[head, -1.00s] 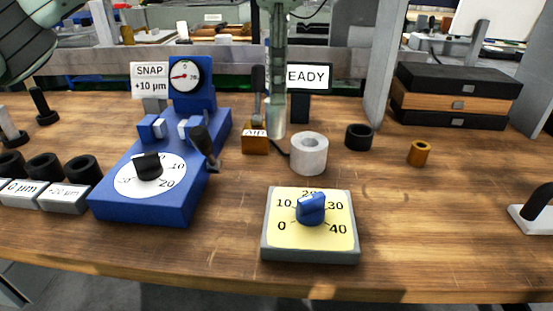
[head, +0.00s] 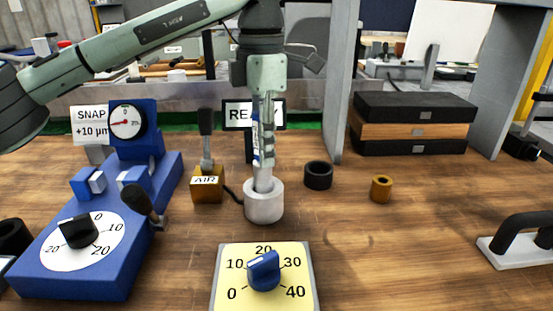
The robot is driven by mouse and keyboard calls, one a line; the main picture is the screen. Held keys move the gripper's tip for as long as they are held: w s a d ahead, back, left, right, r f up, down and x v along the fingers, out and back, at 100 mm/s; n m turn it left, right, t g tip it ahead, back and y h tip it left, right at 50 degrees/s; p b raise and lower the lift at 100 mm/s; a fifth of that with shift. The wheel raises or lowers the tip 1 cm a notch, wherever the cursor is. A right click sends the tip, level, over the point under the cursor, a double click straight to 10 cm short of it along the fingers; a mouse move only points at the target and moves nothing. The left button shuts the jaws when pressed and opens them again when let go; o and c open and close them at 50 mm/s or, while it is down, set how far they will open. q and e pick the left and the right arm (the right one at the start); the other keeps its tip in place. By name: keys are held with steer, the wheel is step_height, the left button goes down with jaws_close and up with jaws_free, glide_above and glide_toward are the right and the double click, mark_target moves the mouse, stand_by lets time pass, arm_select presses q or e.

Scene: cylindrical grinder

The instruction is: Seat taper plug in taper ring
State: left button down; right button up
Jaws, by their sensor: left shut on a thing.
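My left gripper (head: 264,150) comes down from above, its fingers shut on the grey taper plug (head: 263,182). The plug points down, about upright, and its lower end meets the mouth of the white taper ring (head: 264,207). The lower end is hidden behind the ring's near rim, so how deep it sits cannot be told. The ring stands on the wooden bench with its opening up. My right gripper is not in view.
The blue gauge block (head: 95,240) with dial and lever stands left. The AIR switch box (head: 207,188) is close left of the ring. A black ring (head: 318,175) and brass bush (head: 381,188) stand right. The yellow dial box (head: 263,290) is in front.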

arm_select(q)
steer(key=shift+w+f, duration=0.1)
steer(key=shift+w, duration=0.1)
steer(key=shift+s+f, duration=0.1)
steer(key=shift+f, duration=0.25)
step_height(320, 180, down, 2)
steer(key=shift+f, duration=0.55)
steer(key=shift+s, duration=0.1)
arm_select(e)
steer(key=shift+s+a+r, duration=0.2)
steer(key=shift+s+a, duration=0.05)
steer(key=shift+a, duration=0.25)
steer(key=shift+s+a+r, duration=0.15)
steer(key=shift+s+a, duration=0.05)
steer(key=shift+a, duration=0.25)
arm_select(q)
steer(key=shift+f, duration=0.1)
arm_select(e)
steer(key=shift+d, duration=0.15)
